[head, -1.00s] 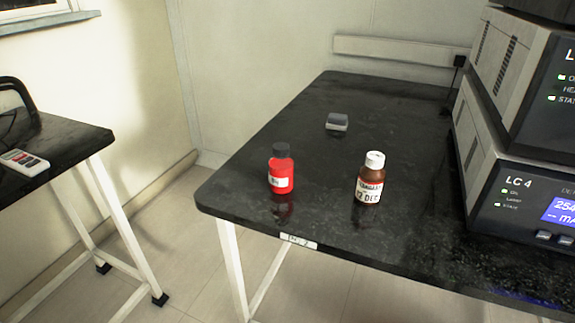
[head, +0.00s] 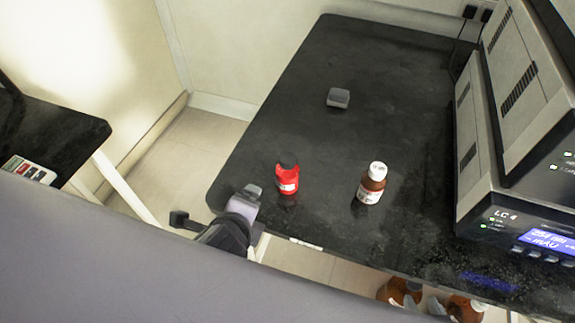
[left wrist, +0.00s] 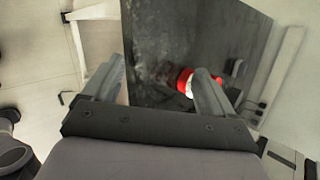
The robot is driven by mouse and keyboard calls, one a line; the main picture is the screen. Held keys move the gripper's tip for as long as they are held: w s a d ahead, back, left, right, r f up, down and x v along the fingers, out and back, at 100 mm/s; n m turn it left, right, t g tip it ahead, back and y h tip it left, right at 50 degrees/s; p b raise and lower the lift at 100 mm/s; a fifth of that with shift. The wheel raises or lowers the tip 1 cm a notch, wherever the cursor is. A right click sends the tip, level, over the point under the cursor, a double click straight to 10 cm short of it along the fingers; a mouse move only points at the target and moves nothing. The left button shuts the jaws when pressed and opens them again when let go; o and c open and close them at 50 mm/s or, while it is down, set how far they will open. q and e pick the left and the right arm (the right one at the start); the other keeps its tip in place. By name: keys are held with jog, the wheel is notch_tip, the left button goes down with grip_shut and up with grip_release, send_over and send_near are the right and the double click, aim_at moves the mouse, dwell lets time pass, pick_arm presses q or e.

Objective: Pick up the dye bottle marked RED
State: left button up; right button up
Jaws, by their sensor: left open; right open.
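A red bottle (head: 287,181) with a dark cap and a white label stands upright near the bench's front left edge; its label is too small to read. It shows in the left wrist view (left wrist: 184,78), partly covered by a finger. A brown bottle (head: 371,186) with a white cap and a label stands to its right.
The black bench (head: 320,140) has clear room around both bottles. A small grey block (head: 338,98) lies farther back. Grey instruments (head: 520,160) fill the right side. Amber bottles (head: 466,309) stand below the front edge. Another table (head: 70,130) is at left. My arm covers the lower left.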

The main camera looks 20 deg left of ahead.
aim_at(285, 177)
pick_arm(q)
jog(key=w+d+r+m+t, duration=0.1)
jog(key=d+m, duration=0.1)
jog(key=m, duration=0.3)
jog(key=w+d+r+m+t, duration=0.1)
jog(key=w+d+m+t, duration=0.1)
jog(key=m, duration=0.2)
jog(key=w+d+r+m+t, duration=0.1)
jog(key=w+r+m+t, duration=0.1)
jog(key=m, duration=0.3)
jog(key=shift+w+d+m, duration=0.25)
jog(key=shift+d+m, duration=0.05)
jog(key=shift+d, duration=0.1)
jog(key=shift+w+f, duration=0.1)
jog(key=shift+w, duration=0.2)
jog(key=x, duration=0.6)
jog(key=shift+w+d+f, duration=0.1)
jog(key=shift+f, duration=0.3)
jog(key=c, duration=1.2)
